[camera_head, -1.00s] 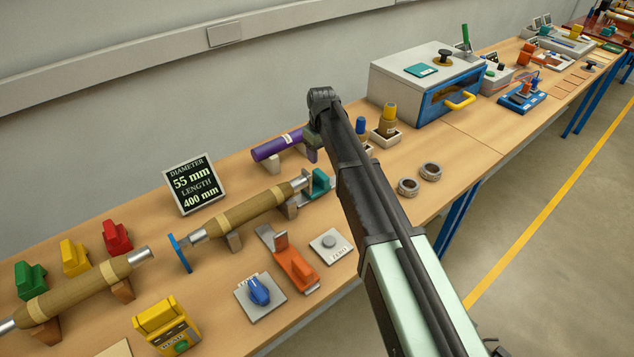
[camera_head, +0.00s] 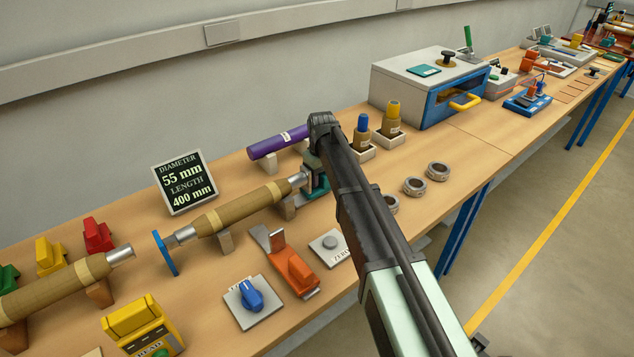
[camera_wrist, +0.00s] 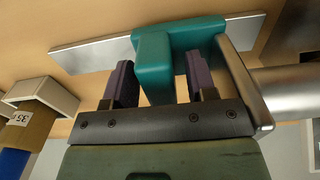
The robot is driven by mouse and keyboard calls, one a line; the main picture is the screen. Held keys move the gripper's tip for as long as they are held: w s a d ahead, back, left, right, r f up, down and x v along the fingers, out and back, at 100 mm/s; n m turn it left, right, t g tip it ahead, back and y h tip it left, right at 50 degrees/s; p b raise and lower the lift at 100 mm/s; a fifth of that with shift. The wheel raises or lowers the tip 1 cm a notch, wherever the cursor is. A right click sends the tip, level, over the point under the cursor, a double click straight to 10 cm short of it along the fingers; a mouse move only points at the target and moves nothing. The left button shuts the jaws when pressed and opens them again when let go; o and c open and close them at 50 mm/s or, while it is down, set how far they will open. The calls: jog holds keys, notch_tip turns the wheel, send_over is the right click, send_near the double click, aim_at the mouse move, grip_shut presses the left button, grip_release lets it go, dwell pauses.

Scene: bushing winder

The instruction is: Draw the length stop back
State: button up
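The length stop, a teal block on a flat metal rail, stands at the right end of the wound brown tube (camera_head: 240,211). In the head view the stop (camera_head: 319,190) is partly hidden behind my arm. In the wrist view the teal stop (camera_wrist: 154,68) has its post between the two purple finger pads of my gripper (camera_wrist: 160,85). A narrow gap shows at the right finger, so my gripper looks open around the post. The metal rail (camera_wrist: 90,53) runs behind it. In the head view my gripper (camera_head: 311,168) is down at the stop, its fingers mostly hidden.
A display (camera_head: 185,182) reads diameter 55 mm, length 400 mm. A purple roll (camera_head: 277,142) lies behind the stop. An orange lever unit (camera_head: 296,272), a ZERO button plate (camera_head: 330,245) and a blue knob (camera_head: 250,296) sit in front. Tape rings (camera_head: 414,186) lie to the right.

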jog(key=c, duration=0.8)
jog(key=shift+w+d, duration=1.1)
jog(key=shift+d, duration=0.35)
jog(key=shift+w+d, duration=1.1)
jog(key=shift+d, duration=0.4)
jog(key=shift+w+d, duration=1.1)
jog(key=shift+d, duration=0.35)
jog(key=o, duration=1)
jog(key=shift+d, duration=0.1)
notch_tip(320, 180, up, 11)
jog(key=p, duration=1)
jog(key=shift+f+p, duration=0.1)
jog(key=shift+p, duration=0.3)
jog(key=s+d+m, duration=0.1)
jog(key=s+m, duration=0.1)
jog(key=s, duration=1)
jog(key=s+d+m, duration=0.2)
jog(key=s, duration=1)
jog(key=s+d+m, duration=0.1)
jog(key=s+m, duration=0.2)
jog(key=s, duration=0.9)
jog(key=shift+s+d, duration=0.25)
jog(key=shift+d, duration=0.05)
